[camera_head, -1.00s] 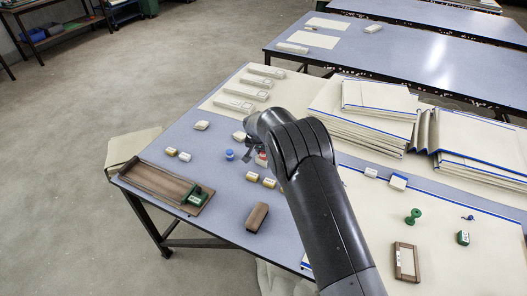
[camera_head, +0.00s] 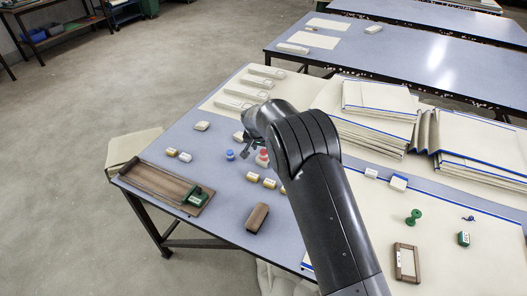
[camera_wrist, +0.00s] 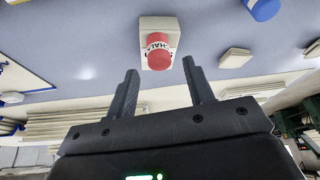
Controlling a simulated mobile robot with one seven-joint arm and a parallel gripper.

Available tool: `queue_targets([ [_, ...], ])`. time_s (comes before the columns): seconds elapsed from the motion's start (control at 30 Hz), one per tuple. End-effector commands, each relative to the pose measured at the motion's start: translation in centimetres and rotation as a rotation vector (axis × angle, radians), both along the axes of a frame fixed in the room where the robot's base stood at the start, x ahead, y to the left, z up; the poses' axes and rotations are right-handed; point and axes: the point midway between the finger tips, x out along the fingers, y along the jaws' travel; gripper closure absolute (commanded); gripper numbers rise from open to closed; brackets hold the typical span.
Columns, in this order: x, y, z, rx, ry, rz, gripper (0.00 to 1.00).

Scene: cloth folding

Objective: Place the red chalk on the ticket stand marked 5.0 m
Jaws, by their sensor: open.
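The red chalk (camera_wrist: 157,54) has a white lettered band and stands against a pale block (camera_wrist: 158,24) in the wrist view, apparently on it. I cannot read any distance mark on that block. In the head view the red chalk (camera_head: 263,153) shows just beside my gripper (camera_head: 249,144), which is partly hidden by my arm. In the wrist view my gripper (camera_wrist: 160,74) is open, with its two fingers apart and nothing between them. The chalk lies beyond the fingertips, apart from them. Small labelled blocks (camera_head: 252,177) stand in front; their marks are too small to read.
A blue chalk (camera_head: 230,155) stands left of the red one. A wooden tray (camera_head: 160,184) with a green block (camera_head: 196,196) lies at the left edge. A brown block (camera_head: 257,217) lies near the front edge. Folded cloth stacks (camera_head: 365,125) fill the right.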

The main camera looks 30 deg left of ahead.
Motion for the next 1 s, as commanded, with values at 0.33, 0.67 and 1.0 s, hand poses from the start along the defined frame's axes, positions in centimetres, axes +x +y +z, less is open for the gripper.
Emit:
queue_targets([
  [0.33,-2.4,-0.3,6.0,0.002,-0.002,0.001,0.52],
  [0.67,-3.0,-0.5,7.3,-0.001,0.0,0.0,0.52],
  [1.0,-2.1,-4.8,11.3,0.013,0.001,-0.025,0.52],
])
